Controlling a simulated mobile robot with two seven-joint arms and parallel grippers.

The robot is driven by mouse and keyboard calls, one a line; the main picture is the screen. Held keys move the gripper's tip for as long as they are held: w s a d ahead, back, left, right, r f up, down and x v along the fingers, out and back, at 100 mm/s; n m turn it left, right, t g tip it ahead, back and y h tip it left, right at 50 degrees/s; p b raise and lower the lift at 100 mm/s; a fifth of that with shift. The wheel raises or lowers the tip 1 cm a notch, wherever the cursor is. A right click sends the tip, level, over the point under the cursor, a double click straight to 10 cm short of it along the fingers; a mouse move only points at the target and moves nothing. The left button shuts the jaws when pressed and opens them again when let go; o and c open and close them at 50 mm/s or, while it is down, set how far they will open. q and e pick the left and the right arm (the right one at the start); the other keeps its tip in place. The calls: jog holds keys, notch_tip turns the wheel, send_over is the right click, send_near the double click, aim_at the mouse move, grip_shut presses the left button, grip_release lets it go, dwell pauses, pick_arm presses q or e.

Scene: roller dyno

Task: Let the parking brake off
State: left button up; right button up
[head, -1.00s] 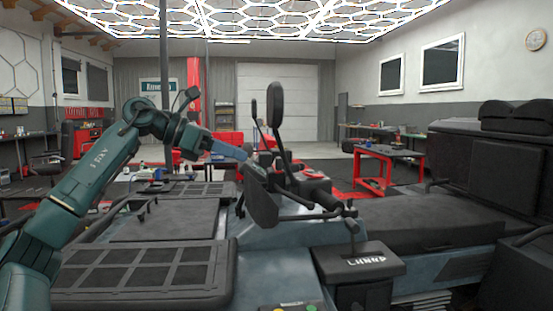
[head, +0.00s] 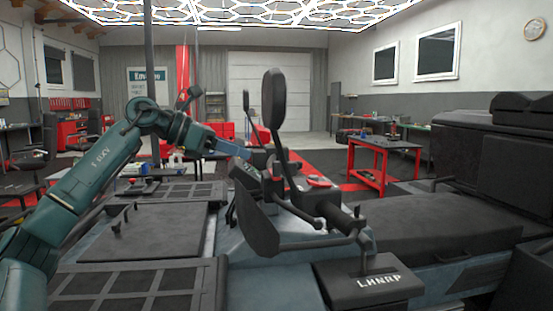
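The vehicle's handlebar (head: 330,222) ends in dark grips in the middle of the head view. A gear selector box (head: 371,290) lettered L H N R P stands at the lower middle, with a short lever (head: 362,240) rising from it. I cannot make out which control is the parking brake. My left gripper (head: 246,154) reaches in from the left to the far side of the handlebar, near a dark panel with small markings (head: 246,172). Its fingertips are small and partly hidden, so I cannot tell whether they touch anything. My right gripper is out of view.
Tall mirrors (head: 273,98) rise close to my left gripper. A dark hand guard (head: 256,222) hangs in front of the handlebar. Black racks (head: 150,290) lie on the left, a long seat (head: 430,220) on the right. A red table (head: 383,150) stands behind.

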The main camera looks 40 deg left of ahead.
aim_at(277, 164)
pick_arm(q)
jog(key=p+x, duration=0.4)
jog(key=x, duration=0.5)
jog(key=shift+w, duration=0.25)
jog(key=shift+w+d+f, duration=0.2)
jog(key=shift+w+f, duration=0.05)
jog(key=shift+w, duration=0.05)
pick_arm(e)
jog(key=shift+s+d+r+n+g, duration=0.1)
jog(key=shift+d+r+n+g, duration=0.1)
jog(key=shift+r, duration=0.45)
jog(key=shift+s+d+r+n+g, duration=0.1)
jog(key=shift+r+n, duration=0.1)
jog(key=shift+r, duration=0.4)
pick_arm(q)
jog(key=c, duration=0.7)
grip_shut()
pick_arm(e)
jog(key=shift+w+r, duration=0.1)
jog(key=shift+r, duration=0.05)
